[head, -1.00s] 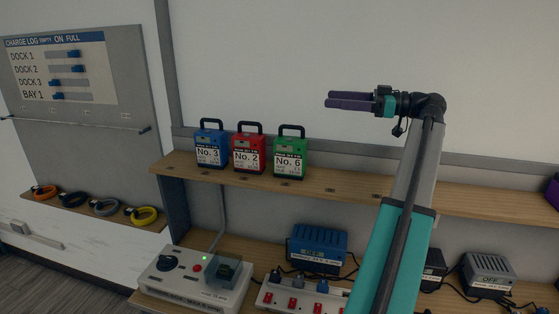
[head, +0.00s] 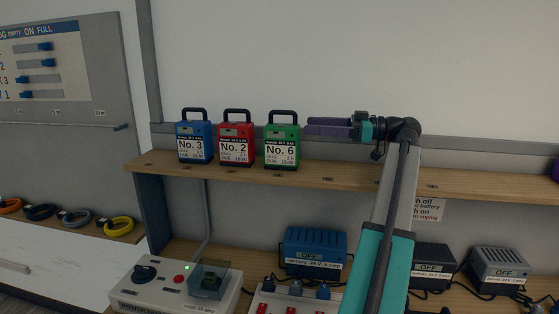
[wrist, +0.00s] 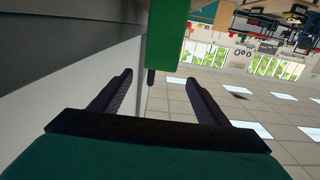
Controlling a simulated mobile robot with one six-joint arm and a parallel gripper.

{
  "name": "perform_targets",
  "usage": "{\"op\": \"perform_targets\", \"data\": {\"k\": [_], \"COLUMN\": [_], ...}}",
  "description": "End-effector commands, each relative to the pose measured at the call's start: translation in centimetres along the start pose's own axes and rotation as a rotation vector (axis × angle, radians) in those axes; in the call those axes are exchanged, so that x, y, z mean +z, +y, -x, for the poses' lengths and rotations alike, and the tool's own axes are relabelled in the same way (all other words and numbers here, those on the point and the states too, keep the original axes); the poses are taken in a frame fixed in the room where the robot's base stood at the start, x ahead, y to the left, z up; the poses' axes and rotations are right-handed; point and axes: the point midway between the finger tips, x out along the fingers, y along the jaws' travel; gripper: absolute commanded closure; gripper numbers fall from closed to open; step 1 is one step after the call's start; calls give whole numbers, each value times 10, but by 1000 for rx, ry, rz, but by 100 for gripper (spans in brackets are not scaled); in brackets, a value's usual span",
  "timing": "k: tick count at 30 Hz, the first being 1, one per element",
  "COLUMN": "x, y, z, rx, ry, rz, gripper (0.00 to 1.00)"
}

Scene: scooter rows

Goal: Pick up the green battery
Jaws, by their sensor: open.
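The green battery (head: 283,146), labelled No. 6 with a black handle on top, stands upright on the wooden shelf at the right end of a row of three. My gripper (head: 308,128) is open and empty, with its purple fingers pointing left, just right of the green battery's upper part. In the wrist view the green battery (wrist: 168,30) fills the top middle, ahead of the gap between the two fingertips of my gripper (wrist: 159,78). Whether a finger touches it cannot be told.
The red battery (head: 236,145) and the blue battery (head: 194,142) stand close on the left.

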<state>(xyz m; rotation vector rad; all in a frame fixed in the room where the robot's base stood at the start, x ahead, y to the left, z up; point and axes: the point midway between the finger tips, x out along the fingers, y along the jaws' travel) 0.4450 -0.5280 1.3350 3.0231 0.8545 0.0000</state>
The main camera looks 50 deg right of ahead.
Motion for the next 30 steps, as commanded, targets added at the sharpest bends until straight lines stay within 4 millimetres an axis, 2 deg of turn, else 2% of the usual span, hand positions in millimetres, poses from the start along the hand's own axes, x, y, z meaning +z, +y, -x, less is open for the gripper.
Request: {"op": "perform_targets", "data": {"k": [1,9,24,30], "x": [14,31,32,31], "y": [0,0,0,-1], "z": [0,-1,-2,-14], "rx": [0,-1,-2,-4], "ry": [0,0,0,0], "rz": [0,0,0,0], "gripper": [31,31,31,31]}}
